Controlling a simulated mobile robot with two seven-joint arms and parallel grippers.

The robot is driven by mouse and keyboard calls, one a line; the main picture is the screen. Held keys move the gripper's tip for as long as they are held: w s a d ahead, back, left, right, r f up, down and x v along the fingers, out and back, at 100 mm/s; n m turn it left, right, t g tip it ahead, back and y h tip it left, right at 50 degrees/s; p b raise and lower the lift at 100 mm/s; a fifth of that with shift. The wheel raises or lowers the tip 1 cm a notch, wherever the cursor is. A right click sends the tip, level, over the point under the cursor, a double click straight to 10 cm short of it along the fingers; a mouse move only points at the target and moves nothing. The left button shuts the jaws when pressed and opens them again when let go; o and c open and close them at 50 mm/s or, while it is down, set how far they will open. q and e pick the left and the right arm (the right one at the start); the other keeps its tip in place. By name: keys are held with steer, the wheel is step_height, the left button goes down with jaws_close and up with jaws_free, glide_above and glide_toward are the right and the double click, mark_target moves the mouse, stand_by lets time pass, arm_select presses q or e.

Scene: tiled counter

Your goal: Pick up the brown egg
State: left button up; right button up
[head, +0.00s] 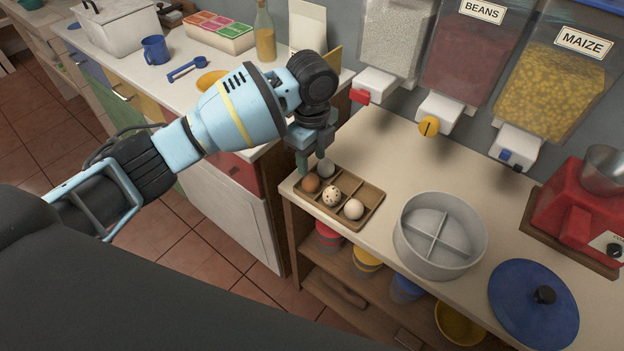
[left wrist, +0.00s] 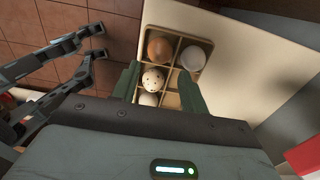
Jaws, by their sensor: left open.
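The brown egg (head: 312,183) sits in a corner compartment of the wooden egg tray (head: 366,216), at the counter's left end. It also shows in the left wrist view (left wrist: 159,48). A white egg (head: 326,168) is beside it, a speckled egg (head: 332,196) is in the adjoining compartment along the tray, and a pale egg (head: 353,209) is beyond that. My left gripper (head: 315,165) is open and empty, pointing down above the tray's brown-egg end. In the left wrist view its two fingers (left wrist: 160,85) are apart, and the brown egg shows beyond their tips.
A grey divided round container (head: 440,235) stands right of the tray, with a blue lid (head: 534,305) further right. Dispensers hang at the back, including one of maize (head: 565,85). The counter behind the tray is clear. Dark jointed parts of mine show left in the wrist view.

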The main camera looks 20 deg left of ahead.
mark_target(311, 175)
arm_select(q)
steer(key=shift+f, duration=1.1)
steer(key=shift+a+f, duration=0.1)
steer(key=shift+f, duration=2.25)
arm_select(e)
steer(key=shift+w+r, duration=0.1)
steer(key=shift+w, duration=0.45)
arm_select(q)
steer(key=shift+c, duration=0.2)
steer(key=shift+c, duration=1.2)
arm_select(e)
steer(key=shift+s, duration=0.1)
arm_select(q)
steer(key=shift+r, duration=0.1)
